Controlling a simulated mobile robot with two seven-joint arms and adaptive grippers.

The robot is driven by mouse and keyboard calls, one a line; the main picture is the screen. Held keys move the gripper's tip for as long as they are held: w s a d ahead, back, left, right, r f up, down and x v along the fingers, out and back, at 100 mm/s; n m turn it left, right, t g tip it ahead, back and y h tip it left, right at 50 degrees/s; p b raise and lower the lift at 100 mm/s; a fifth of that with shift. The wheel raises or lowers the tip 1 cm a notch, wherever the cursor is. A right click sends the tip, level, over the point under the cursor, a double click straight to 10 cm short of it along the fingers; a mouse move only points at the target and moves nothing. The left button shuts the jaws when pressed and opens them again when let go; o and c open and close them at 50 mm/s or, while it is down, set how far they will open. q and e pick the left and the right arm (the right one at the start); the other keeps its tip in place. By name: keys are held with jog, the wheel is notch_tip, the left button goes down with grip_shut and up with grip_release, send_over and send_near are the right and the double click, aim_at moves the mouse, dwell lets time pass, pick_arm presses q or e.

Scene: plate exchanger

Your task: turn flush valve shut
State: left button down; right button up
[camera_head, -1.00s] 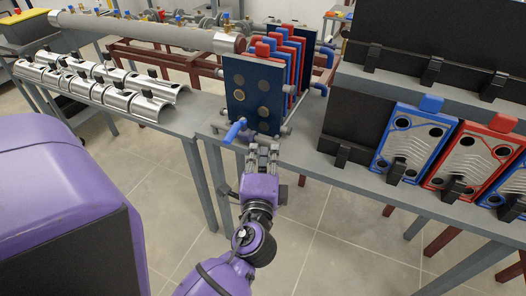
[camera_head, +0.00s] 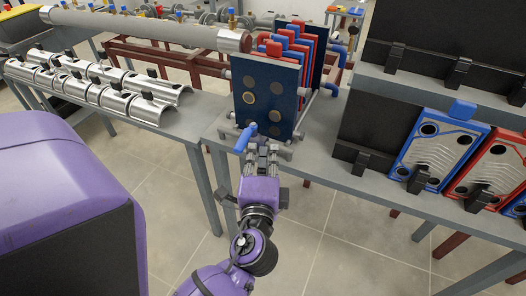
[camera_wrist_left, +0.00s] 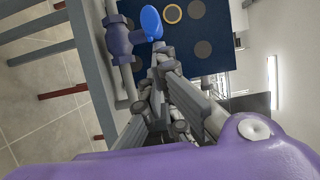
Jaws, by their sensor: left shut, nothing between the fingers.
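The flush valve has a blue lever handle (camera_head: 244,139) at the front of the plate exchanger's dark blue end plate (camera_head: 266,97). The handle also shows in the left wrist view (camera_wrist_left: 151,22), beside a grey pipe with the valve body (camera_wrist_left: 117,38). My left gripper (camera_head: 263,146) is shut and empty. Its fingertips are just to the right of the handle in the head view, close to it; whether they touch it I cannot tell. In the left wrist view the fingertips (camera_wrist_left: 160,48) are just below the handle's end. My right gripper is not in view.
Red and blue plates (camera_head: 295,40) stand behind the end plate. Loose blue (camera_head: 437,150) and red (camera_head: 490,165) plates lean in a rack at the right. Silver half shells (camera_head: 95,85) lie on the left table. Grey table legs stand below the exchanger.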

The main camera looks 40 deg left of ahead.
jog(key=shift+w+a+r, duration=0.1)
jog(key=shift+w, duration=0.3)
